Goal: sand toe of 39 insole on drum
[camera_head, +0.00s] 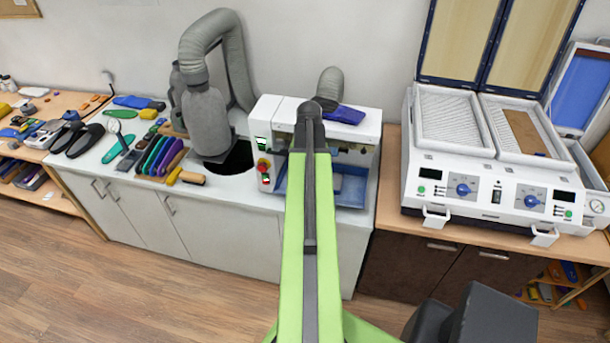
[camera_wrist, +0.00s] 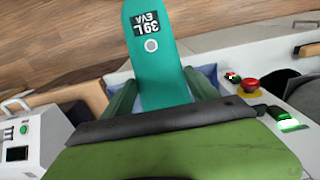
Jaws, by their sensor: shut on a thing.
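In the wrist view a teal insole (camera_wrist: 155,78) marked "39 L EVA" sticks out from between the dark green fingers of my gripper (camera_wrist: 160,95), which is shut on it. One end of the insole points to the top of the picture; the other end is hidden behind the gripper body. In the head view my arm reaches to the white sanding machine (camera_head: 275,108) and covers its middle. The gripper and insole are hidden there behind the arm. I cannot see the drum, or whether the insole touches it.
A red stop button (camera_wrist: 249,86) is near the gripper's right in the wrist view. A grey hose (camera_head: 212,45) stands left of the machine. Several insoles (camera_head: 160,157) and tools lie on the left counter. A white heating press (camera_head: 500,200) stands open at right.

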